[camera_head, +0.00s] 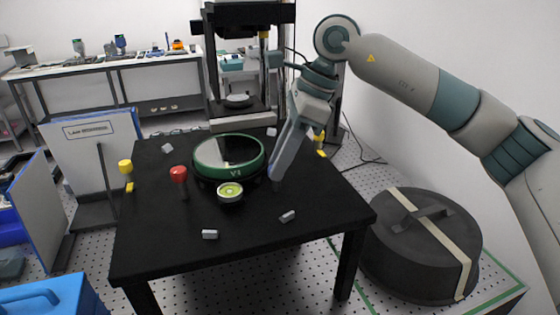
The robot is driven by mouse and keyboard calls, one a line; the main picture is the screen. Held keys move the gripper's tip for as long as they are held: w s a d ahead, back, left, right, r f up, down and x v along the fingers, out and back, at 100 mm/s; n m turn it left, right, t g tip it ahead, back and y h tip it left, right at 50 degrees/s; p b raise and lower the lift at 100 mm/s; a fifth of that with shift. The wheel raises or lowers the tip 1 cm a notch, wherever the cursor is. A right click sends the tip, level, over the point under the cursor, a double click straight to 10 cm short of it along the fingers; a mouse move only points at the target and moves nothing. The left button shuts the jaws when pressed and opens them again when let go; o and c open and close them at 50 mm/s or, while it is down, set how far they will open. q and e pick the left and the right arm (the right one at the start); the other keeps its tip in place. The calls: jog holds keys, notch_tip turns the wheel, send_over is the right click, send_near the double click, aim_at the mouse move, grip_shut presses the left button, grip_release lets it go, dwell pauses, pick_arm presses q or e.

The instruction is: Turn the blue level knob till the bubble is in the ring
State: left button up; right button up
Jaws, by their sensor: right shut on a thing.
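The round bubble level (230,189) has a yellow-green face and sits at the front edge of the green-rimmed round plate (203,175) on the black table. The bubble's place against the ring is too small to tell. My right gripper (275,178) reaches down at the right side of the plate, shut at the spot where the blue level knob stands. The gripper's fingers hide the knob. A red knob (179,174) stands at the plate's left. My left gripper is not in view.
Yellow-topped posts stand at the table's left (126,167) and right (320,140). Small grey blocks (210,234) (288,216) lie on the black table (160,255). A dark round case (415,240) with a pale strap stands on the floor at right. The table's front is mostly clear.

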jog(key=o, duration=1.1)
jog(key=shift+c, duration=0.2)
jog(key=shift+r, duration=0.1)
jog(key=shift+d+r+b, duration=0.25)
jog(key=shift+r+b, duration=0.1)
jog(key=shift+r, duration=0.15)
pick_arm(q)
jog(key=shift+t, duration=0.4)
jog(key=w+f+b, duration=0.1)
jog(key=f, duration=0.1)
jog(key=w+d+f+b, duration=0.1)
jog(key=b, duration=0.1)
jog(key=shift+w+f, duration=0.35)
pick_arm(e)
jog(key=v, duration=1.6)
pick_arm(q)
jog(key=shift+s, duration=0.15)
pick_arm(e)
jog(key=shift+a+r, duration=0.1)
jog(key=shift+r, duration=0.05)
